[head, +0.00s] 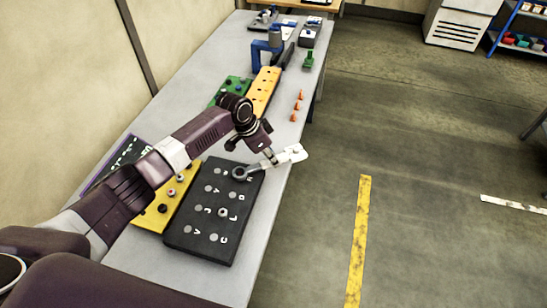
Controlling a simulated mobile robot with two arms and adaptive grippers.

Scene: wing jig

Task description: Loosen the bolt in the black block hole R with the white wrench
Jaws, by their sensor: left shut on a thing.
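The black block (192,240) lies on the table with rows of lettered holes, several of them holding grey bolts. My left gripper (273,159) is shut on the white wrench (292,154) near the table's right edge. The letter R is too small to read surely, and the bolt under the ring is hidden. My right gripper is not in view.
A yellow block (152,217) with knobs lies left of the black block. A green block (232,87), an orange block (263,91) and a blue clamp-like tool (262,54) are farther back. Small orange cones (297,106) stand near the right edge. Open floor lies right.

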